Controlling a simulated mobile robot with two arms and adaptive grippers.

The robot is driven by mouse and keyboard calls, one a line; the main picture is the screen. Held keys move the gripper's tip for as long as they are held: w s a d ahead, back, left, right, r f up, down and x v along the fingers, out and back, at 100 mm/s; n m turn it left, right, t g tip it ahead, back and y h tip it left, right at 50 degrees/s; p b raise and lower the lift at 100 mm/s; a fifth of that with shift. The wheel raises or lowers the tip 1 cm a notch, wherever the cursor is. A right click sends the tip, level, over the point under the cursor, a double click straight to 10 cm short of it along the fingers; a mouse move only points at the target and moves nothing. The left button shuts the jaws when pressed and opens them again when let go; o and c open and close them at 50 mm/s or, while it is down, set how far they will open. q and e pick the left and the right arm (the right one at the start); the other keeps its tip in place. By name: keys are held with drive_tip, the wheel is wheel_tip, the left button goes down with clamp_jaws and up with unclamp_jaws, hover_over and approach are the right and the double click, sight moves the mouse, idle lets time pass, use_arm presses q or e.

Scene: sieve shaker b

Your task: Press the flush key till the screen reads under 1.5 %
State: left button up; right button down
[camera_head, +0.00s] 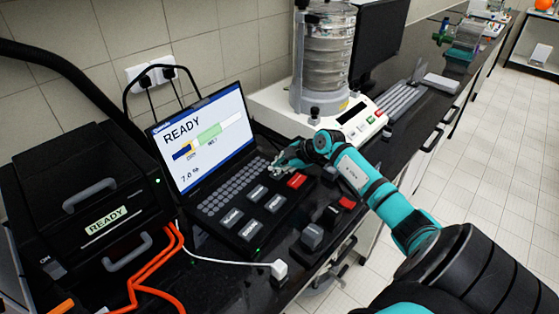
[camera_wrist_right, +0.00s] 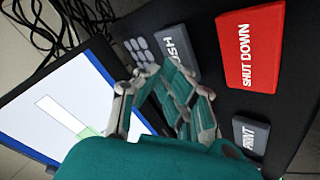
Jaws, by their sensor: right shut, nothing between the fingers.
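The screen (camera_head: 204,138) of the black terminal shows READY, a bar with a green zone and a reading of 7.0 %. My right gripper (camera_head: 277,167) is over the back right of the key panel, left of the red key (camera_head: 297,180). In the right wrist view, the gripper (camera_wrist_right: 162,70) is shut and empty, its fingertips beside a grey key (camera_wrist_right: 178,52). My left gripper is not in view.
The red SHUT DOWN key (camera_wrist_right: 250,48) is close to the fingers. Several other grey keys (camera_head: 231,218) and a round-key pad lie on the panel. A sieve stack (camera_head: 325,55) stands behind. A black unit (camera_head: 75,190) with orange cables (camera_head: 160,262) is at left.

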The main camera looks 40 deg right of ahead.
drive_tip(key=shift+f, duration=0.35)
idle(0.5)
drive_tip(key=shift+r+p, duration=0.95)
drive_tip(key=shift+p, duration=0.2)
wheel_tip(320, 180, up, 5)
drive_tip(key=p, duration=0.5)
drive_tip(key=shift+p, duration=0.4)
